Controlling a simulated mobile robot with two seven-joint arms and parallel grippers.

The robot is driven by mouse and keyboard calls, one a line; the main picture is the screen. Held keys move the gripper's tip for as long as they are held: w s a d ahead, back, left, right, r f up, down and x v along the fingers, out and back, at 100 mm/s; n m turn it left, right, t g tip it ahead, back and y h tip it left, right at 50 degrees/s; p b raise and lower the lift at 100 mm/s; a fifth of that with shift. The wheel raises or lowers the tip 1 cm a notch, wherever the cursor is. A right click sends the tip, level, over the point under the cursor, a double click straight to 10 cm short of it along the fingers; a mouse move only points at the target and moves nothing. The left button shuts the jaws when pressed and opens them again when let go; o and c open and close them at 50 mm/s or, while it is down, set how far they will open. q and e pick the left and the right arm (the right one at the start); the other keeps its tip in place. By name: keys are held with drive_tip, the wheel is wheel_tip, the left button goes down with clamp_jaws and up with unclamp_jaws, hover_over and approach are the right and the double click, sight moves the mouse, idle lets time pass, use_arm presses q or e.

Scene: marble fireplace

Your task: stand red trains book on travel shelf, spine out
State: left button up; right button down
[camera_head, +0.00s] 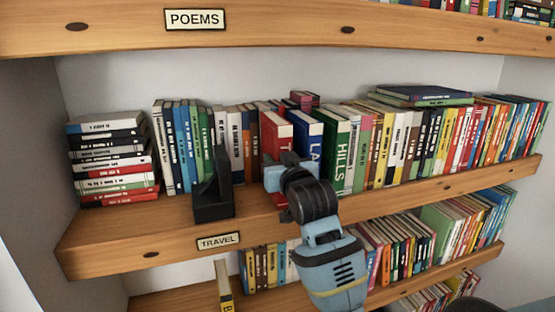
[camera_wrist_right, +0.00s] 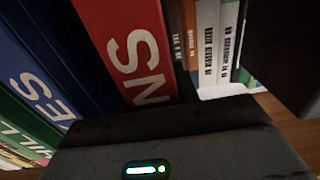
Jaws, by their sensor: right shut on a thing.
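The red book (camera_head: 274,133) stands upright on the travel shelf (camera_head: 135,235), left of a blue book (camera_head: 308,140) and a green book lettered HILLS (camera_head: 338,150). Its spine faces out, with its lower part hidden behind my right gripper. My right gripper (camera_head: 279,178) is at the spine, shut on the red book. In the right wrist view the red spine (camera_wrist_right: 125,45) shows the white letters "NS", close in front of the gripper. The TRAVEL label (camera_head: 219,242) is on the shelf's front edge. My left gripper is not in view.
A black bookend (camera_head: 213,190) stands left of the red book, near the shelf's front. A flat stack of books (camera_head: 112,160) lies at the far left. Upright books fill the right side. The POEMS shelf (camera_head: 110,35) overhangs above.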

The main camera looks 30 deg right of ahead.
drive_tip(key=shift+s+r, duration=0.1)
drive_tip(key=c, duration=1)
unclamp_jaws()
drive_tip(key=shift+f, duration=0.2)
drive_tip(key=shift+c, duration=0.2)
